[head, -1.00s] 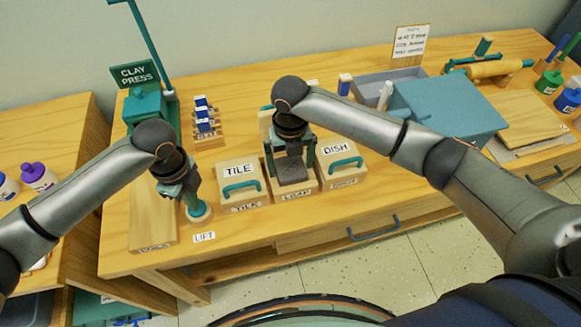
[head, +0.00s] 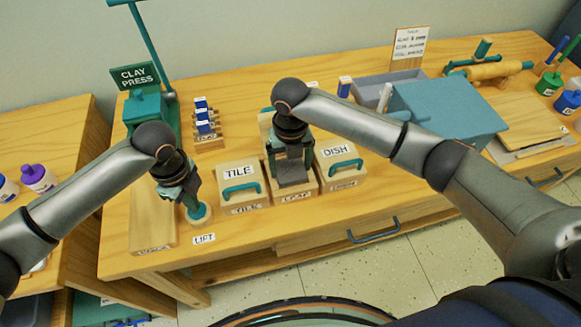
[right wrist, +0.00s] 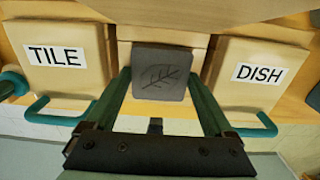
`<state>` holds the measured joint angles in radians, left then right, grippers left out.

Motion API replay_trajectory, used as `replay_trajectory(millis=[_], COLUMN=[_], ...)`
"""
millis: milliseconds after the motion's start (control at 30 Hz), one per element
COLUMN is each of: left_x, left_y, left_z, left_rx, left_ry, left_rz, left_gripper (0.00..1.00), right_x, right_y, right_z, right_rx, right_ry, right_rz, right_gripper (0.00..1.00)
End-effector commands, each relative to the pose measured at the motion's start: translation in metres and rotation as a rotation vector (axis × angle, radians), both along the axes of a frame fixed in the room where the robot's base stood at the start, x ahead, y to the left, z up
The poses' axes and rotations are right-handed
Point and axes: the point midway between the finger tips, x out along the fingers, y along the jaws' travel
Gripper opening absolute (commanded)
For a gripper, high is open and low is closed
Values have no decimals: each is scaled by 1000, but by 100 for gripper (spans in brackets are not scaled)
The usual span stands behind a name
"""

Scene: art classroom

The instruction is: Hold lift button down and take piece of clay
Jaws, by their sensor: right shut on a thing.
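My left gripper (head: 193,202) points down onto the round teal lift button (head: 199,214), above the LIFT label (head: 204,239). Its fingertips appear to touch the button, and whether the jaws are open is unclear. My right gripper (head: 291,174) is shut on the dark grey piece of clay (head: 293,173) at the middle wooden box, between the TILE and DISH boxes. In the right wrist view, the clay (right wrist: 161,73) shows a leaf imprint, with one green finger of my right gripper (right wrist: 159,85) on each side.
The TILE box (head: 240,186) and DISH box (head: 340,163), with teal handles, stand close on either side of the right gripper. The clay press (head: 146,105) stands at the back left. The table front is mostly clear.

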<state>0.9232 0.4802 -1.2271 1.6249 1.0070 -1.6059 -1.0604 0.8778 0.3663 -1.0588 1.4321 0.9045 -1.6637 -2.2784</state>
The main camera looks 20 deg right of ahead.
Motion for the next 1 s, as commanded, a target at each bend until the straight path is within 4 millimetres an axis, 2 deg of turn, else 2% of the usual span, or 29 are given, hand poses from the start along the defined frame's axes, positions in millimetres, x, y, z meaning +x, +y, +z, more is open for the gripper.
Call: replay_trajectory(millis=[167, 400, 600, 1000], left_x=[-2, -2, -2, -2], left_y=[0, 0, 0, 0], left_z=[-2, -2, -2, -2], left_rx=[1, 1, 1, 1], left_ry=[6, 5, 5, 5], left_rz=[-1, -1, -1, -1], left_gripper=[0, 0, 0, 0], right_x=[1, 1, 1, 0], right_y=[0, 0, 0, 0], right_z=[14, 63, 94, 133], right_rx=[2, 1, 1, 1], right_ry=[-4, -5, -3, -2], right_rz=[0, 0, 1, 1], right_gripper=[22, 22, 22, 22])
